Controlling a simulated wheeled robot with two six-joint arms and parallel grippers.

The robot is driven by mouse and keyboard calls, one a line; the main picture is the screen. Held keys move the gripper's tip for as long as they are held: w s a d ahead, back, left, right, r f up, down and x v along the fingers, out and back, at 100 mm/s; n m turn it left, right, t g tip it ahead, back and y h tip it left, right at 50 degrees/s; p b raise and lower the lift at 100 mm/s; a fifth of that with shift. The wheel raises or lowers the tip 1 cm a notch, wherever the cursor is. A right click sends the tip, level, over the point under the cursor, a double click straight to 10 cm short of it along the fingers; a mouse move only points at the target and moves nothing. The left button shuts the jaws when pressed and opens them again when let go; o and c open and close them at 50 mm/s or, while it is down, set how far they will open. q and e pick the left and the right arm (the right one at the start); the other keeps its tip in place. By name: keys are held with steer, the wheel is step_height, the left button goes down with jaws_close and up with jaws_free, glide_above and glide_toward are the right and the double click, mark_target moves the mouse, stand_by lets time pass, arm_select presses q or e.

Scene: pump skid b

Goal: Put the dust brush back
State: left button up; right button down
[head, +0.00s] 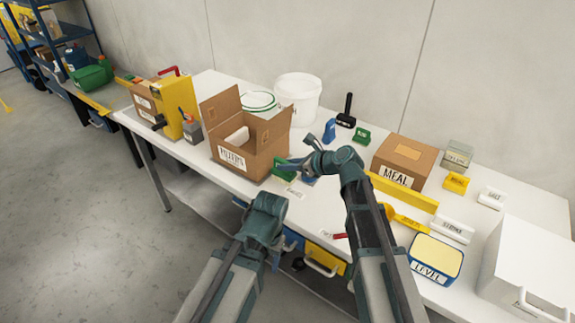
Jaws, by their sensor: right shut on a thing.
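My right gripper (293,162) is at the right side of the open cardboard box, above the white table (315,212). It is shut on a small green thing (286,171), partly hidden by the jaws; I cannot tell for sure whether this is the dust brush. A blue piece (308,181) shows just under the gripper. A small label card (295,192) lies on the table below. My left arm's end (264,212) is in front of the table's near edge; its fingers are hidden, so its opening does not show.
The open cardboard box (233,159), white bucket (298,97) and yellow case (170,107) stand left. Behind are a black upright-handled tool (346,112) and a blue bottle-like item (329,131). The MEAL box (405,155), yellow bar (402,191) and LEVEL tub (435,257) crowd the right.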

steer(key=shift+f+b, duration=4.15)
steer(key=shift+f, duration=0.25)
steer(key=shift+f, duration=0.25)
steer(key=c, duration=0.7)
jaws_free()
steer(key=p+v, duration=0.6)
steer(key=v, duration=0.8)
steer(key=shift+a, duration=0.1)
